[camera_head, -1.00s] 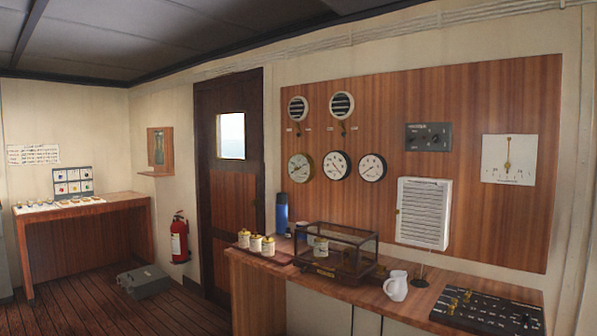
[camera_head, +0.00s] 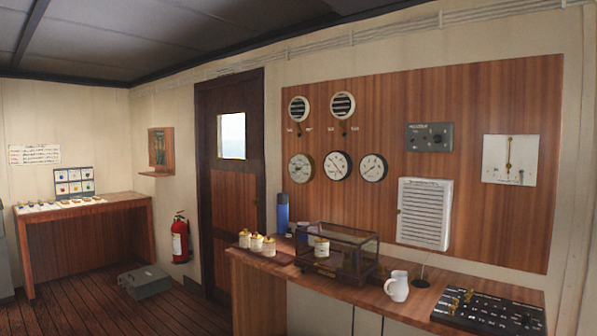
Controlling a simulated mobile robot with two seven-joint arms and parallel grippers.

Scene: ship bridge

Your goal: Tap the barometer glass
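Three round white dials hang in a row on the wooden wall panel. The left dial (camera_head: 300,167) has a brass-coloured rim; the middle dial (camera_head: 337,165) and the right dial (camera_head: 373,167) have dark rims. The barometer may be one of these, but the dial markings are too small to tell which. Neither of my grippers shows in the head view.
Below the panel a wooden counter (camera_head: 400,311) holds a glass case (camera_head: 337,251), several small jars, a blue flask (camera_head: 283,213), a white jug (camera_head: 397,286) and a black switch panel (camera_head: 489,312). A grey case (camera_head: 145,282) lies on the floor near the extinguisher (camera_head: 180,239).

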